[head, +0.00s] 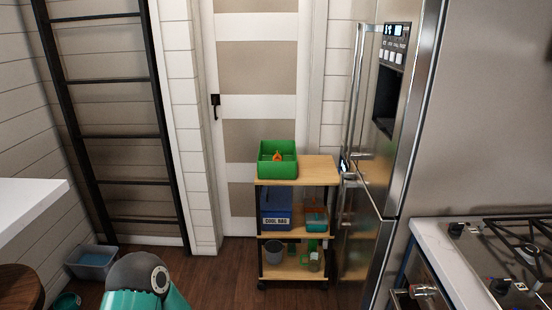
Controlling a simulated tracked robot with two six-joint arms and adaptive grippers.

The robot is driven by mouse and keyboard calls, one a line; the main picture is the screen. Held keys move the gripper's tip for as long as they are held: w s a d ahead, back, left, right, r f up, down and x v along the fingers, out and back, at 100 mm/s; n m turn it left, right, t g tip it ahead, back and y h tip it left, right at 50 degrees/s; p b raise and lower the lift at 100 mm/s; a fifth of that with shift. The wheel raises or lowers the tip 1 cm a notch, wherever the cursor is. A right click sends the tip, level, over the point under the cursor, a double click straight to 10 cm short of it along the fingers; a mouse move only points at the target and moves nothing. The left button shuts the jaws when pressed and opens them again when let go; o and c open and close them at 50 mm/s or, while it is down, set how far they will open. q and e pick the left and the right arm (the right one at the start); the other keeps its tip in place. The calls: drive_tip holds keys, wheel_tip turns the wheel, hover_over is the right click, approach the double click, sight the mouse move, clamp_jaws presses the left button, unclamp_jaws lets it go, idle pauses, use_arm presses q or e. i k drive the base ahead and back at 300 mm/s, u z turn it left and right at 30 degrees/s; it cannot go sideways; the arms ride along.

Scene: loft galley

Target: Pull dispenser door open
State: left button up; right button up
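The steel fridge (418,120) stands on the right, seen at a steep angle. Its front faces left and carries a dark dispenser recess (387,98) below a small lit control panel (394,44). The long vertical door handle (355,90) runs along the front's far edge. The fridge doors look closed. I cannot make out a separate dispenser door at this angle. Neither gripper shows. Only a teal and grey part of my own arm is visible at the bottom left.
A wooden cart (318,170) with a green bin (278,160) stands beside the fridge, before a closed door (258,65). A stove (510,250) and counter are at lower right. A ladder (110,136) and grey tub (92,262) are left. Some floor is clear.

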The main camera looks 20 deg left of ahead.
sight(412, 29)
drive_tip(key=k, duration=1.1)
drive_tip(key=u, duration=0.7)
drive_tip(key=i, duration=1.65)
drive_tip(key=z, duration=0.2)
drive_tip(key=i, duration=1.25)
drive_tip(key=z, duration=0.9)
drive_tip(key=i, duration=0.25)
drive_tip(key=z, duration=0.15)
drive_tip(key=k, duration=0.6)
